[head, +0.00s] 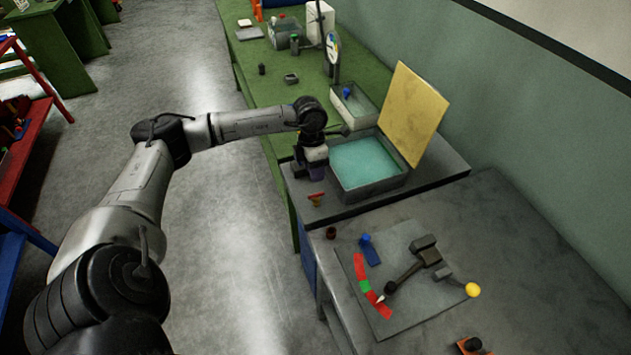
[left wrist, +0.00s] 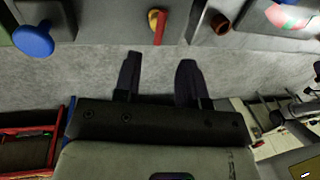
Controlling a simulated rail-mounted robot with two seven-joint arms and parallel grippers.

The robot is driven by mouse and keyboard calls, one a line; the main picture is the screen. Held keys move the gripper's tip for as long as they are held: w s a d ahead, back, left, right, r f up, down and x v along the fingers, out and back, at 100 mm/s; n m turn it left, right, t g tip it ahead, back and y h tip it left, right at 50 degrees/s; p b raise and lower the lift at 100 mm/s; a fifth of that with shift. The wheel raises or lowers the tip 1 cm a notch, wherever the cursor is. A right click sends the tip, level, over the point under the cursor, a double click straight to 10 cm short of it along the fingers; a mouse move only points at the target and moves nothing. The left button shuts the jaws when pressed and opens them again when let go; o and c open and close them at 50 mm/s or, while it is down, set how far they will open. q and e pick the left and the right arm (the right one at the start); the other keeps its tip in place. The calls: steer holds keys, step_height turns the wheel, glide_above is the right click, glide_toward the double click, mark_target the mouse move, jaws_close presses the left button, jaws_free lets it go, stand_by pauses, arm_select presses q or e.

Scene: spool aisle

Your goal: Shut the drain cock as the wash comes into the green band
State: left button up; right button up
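The drain cock appears to be the small red-and-yellow handle (head: 317,199) at the front of the grey tank (head: 374,192); it also shows at the top of the left wrist view (left wrist: 157,26). The tank holds teal wash (head: 364,162). A curved red-green-red band (head: 365,286) lies on a grey plate; the pale tip of a dark pointer (head: 404,277) is beside its lower red part. My left gripper (head: 317,172) is by the tank's left side, just above the handle in the picture. Its fingers (left wrist: 158,78) are apart, empty and clear of the handle. My right gripper is out of view.
A yellow panel (head: 413,113) stands tilted behind the tank. A yellow ball (head: 473,290) ends the pointer's linkage. A blue piece (head: 369,250) and a small brown cup (head: 331,233) are near the band. The grey floor (head: 220,275) on the left is open.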

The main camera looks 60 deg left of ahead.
arm_select(q)
step_height(320, 180, up, 6)
steer(key=a, duration=0.1)
steer(key=shift+r+p, duration=0.2)
steer(key=shift+p, duration=0.15)
steer(key=shift+w+a, duration=0.1)
stand_by(0.3)
